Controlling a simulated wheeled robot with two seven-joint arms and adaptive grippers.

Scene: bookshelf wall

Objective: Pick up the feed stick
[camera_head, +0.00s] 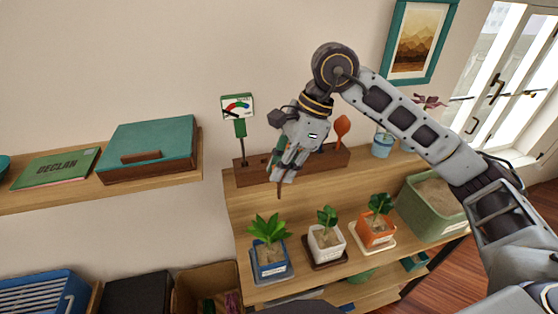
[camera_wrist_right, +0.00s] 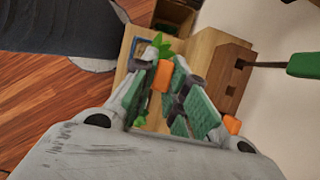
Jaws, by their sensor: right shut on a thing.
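My right gripper (camera_head: 284,176) is above the wooden shelf top, in front of the wooden tool rack (camera_head: 249,174). It is shut on a thin brown stick, taken as the feed stick (camera_head: 279,191), whose tip points down below the fingers. The rest of the stick is hidden by the fingers. My left gripper is not in view.
A green meter (camera_head: 238,108) and an orange scoop (camera_head: 342,125) stand in the rack beside my gripper. Below are three potted plants in a blue pot (camera_head: 271,270), a white pot (camera_head: 326,254) and an orange pot (camera_head: 376,237). A green planter (camera_head: 432,218) stands right.

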